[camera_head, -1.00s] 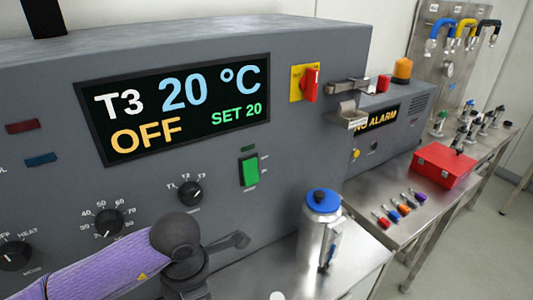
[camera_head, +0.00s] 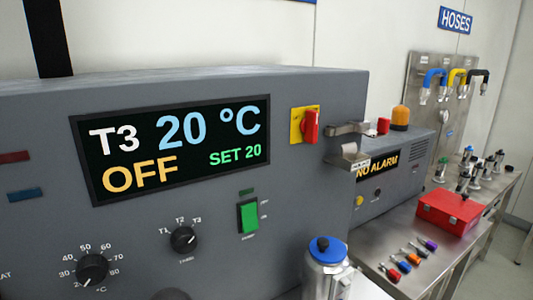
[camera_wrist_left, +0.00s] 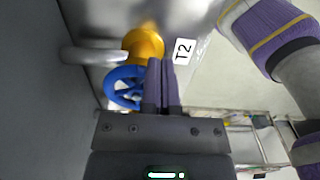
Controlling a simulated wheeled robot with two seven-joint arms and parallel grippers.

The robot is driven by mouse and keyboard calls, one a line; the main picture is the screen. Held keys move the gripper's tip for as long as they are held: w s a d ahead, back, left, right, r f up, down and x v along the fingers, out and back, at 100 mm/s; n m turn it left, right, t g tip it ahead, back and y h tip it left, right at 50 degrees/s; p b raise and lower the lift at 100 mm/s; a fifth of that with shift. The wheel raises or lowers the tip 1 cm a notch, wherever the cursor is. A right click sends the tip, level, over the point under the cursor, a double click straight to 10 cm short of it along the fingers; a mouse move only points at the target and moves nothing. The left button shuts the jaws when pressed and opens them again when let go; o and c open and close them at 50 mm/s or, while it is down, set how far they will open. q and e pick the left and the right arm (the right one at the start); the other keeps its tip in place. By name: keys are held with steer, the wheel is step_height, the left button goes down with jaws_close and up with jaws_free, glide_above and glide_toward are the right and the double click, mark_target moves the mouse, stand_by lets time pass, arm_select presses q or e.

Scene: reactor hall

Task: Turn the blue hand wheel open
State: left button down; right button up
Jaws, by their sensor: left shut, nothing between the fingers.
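The blue hand wheel (camera_wrist_left: 122,88) shows in the left wrist view, under a yellow valve part (camera_wrist_left: 143,45) on a grey metal surface. My left gripper (camera_wrist_left: 161,66) is shut with nothing between its fingers. Its fingers overlap the right edge of the wheel in the picture and hide part of it. I cannot tell whether they touch it. A white label reading T2 (camera_wrist_left: 183,50) is just right of the yellow part. The hand wheel and both grippers are out of the head view.
In the wrist view a metal bar (camera_wrist_left: 92,55) runs in from the left to the valve. The head view shows a grey control panel (camera_head: 330,95) reading T3, 20 °C, OFF. A steel flask with a blue top (camera_head: 326,249) and a red toolbox (camera_head: 449,209) stand to the right.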

arm_select(q)
steer(key=shift+w+a, duration=0.1)
stand_by(0.3)
steer(key=shift+w+a+b, duration=0.5)
steer(key=shift+w+b, duration=0.3)
steer(key=shift+w+a+b, duration=0.45)
steer(key=shift+w+b, duration=0.3)
steer(key=shift+b, duration=0.05)
steer(key=shift+w+a, duration=0.15)
step_height(320, 180, up, 6)
steer(key=p, duration=0.3)
steer(key=shift+w+d+p, duration=0.2)
steer(key=shift+w+p, duration=0.1)
